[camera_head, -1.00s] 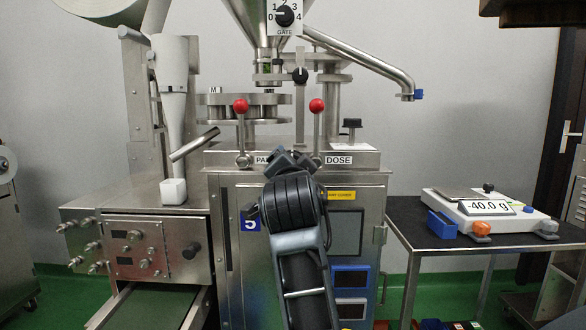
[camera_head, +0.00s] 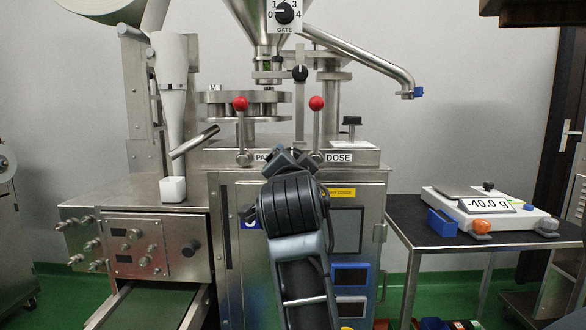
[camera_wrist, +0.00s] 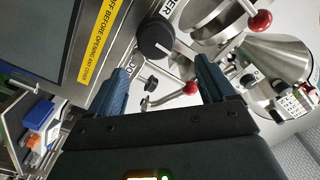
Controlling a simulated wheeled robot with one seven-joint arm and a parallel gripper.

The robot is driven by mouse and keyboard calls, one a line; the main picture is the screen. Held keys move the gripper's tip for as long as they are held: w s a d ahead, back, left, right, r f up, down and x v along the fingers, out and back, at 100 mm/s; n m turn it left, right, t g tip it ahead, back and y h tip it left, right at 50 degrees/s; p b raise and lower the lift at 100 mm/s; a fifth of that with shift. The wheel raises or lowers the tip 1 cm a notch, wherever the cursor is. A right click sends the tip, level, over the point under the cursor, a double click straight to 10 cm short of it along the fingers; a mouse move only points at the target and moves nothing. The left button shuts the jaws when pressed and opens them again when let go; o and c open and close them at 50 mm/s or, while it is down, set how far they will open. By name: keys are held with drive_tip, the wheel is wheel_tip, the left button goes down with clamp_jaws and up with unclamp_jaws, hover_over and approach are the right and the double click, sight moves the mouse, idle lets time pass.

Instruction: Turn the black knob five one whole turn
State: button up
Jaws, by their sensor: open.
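A large round black knob (camera_wrist: 156,37) shows in the wrist view, beyond my gripper (camera_wrist: 160,72) and roughly in line with the gap between its fingers. The fingers are open and empty, apart from the knob. My gripper's fingertips are not clear in the head view.
Red-balled levers (camera_head: 316,104) rise from the machine top, and one red ball (camera_wrist: 260,21) is near the right finger's far side. A screen (camera_wrist: 60,35) with a yellow strip is at the left. A side table holds a scale (camera_head: 487,206) reading -40.0 g and a blue tray.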

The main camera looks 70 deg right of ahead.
drive_tip(key=p+v, duration=0.7)
drive_tip(key=shift+a, duration=0.35)
drive_tip(key=shift+s+f, duration=0.1)
drive_tip(key=shift+s, duration=0.05)
idle(0.5)
drive_tip(key=s+a+f+n+t+y+p, duration=0.25)
drive_tip(key=a+f+n+t+y, duration=0.7)
drive_tip(key=a+f+n, duration=0.6)
drive_tip(key=s+a+n+y+p, duration=0.1)
drive_tip(key=s+a+n+y, duration=0.2)
drive_tip(key=s+a, duration=0.3)
drive_tip(key=s+a+n+g+y+p, duration=0.1)
drive_tip(key=s+a+n+y, duration=0.3)
drive_tip(key=s, duration=0.8)
drive_tip(key=shift+s+a+f, duration=0.15)
drive_tip(key=shift+s+a, duration=0.15)
drive_tip(key=shift+a, duration=0.6)
